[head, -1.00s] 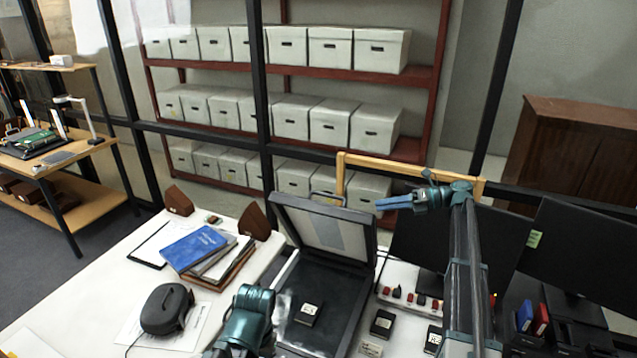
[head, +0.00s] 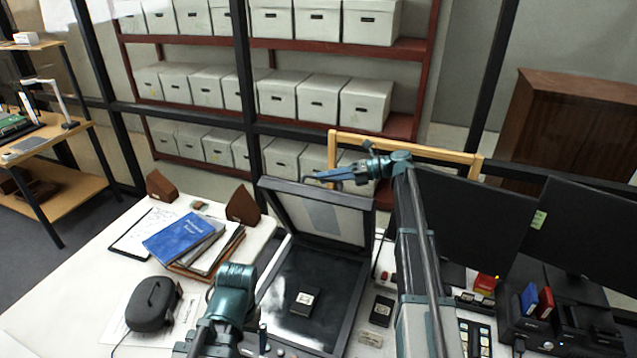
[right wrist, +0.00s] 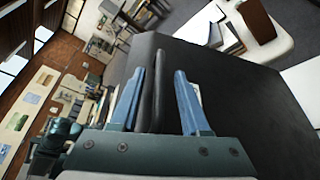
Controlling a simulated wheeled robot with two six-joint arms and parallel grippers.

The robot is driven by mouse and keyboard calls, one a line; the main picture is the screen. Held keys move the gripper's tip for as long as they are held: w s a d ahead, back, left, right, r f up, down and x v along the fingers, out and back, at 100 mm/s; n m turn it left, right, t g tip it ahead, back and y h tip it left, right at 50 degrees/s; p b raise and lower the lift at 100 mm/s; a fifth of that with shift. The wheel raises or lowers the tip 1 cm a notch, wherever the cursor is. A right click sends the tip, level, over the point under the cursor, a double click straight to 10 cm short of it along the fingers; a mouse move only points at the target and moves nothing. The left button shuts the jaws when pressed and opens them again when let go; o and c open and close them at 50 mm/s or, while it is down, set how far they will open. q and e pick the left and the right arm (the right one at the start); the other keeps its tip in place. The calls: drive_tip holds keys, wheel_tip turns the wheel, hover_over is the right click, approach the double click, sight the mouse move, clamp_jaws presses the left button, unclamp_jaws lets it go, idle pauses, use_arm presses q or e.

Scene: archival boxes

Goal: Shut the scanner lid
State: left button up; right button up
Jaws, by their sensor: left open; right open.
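The scanner (head: 345,325) stands on the white table with its lid (head: 350,222) raised and leaning back. A small dark box with a white label (head: 304,301) lies on its dark bed. My right gripper (head: 322,178) is at the lid's upper edge, empty. In the right wrist view its blue fingers (right wrist: 158,100) are apart, with a dark rim or bar between them and the dark lid (right wrist: 235,95) behind. I cannot tell whether they touch it. My left gripper (head: 236,290) is low, at the scanner's left side; its fingers are hard to make out.
Books (head: 185,240) and a dark case (head: 153,304) lie left of the scanner. A labelled dark item (head: 382,310) lies to its right. Monitors (head: 470,225) stand at the right. A wooden frame (head: 440,151) and shelves of boxes are behind.

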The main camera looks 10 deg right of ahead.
drive_tip(key=shift+x, duration=1.4)
clamp_jaws()
idle(0.5)
